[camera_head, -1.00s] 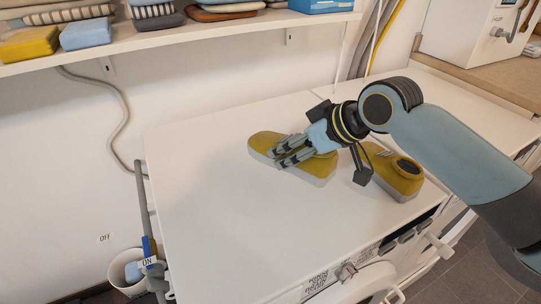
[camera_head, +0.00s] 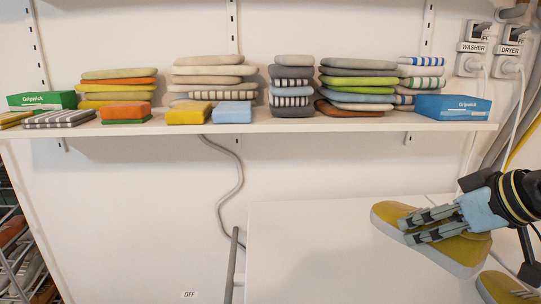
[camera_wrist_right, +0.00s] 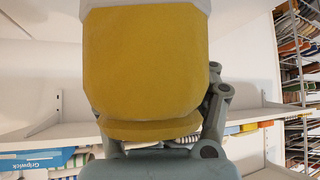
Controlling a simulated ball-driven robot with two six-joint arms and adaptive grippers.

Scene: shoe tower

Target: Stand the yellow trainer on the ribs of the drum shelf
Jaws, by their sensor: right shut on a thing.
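One yellow trainer (camera_head: 388,216) with a pale sole is at the lower right of the head view, over the white machine top (camera_head: 310,250). My right gripper (camera_head: 420,227) is shut on it, its grey fingers lying across the shoe. Whether the sole touches the top cannot be told. In the right wrist view the held trainer (camera_wrist_right: 145,60) fills the upper middle. A second yellow trainer (camera_head: 503,289) is partly cut off at the lower right corner. My left gripper is not in view. No ribbed drum shelf can be made out.
A white wall shelf (camera_head: 250,126) above the machine bears folded cloth stacks (camera_head: 292,85), a blue box (camera_head: 452,107) and a green box (camera_head: 42,100). A wire rack (camera_head: 15,255) stands at far left. The machine top left of the held trainer is clear.

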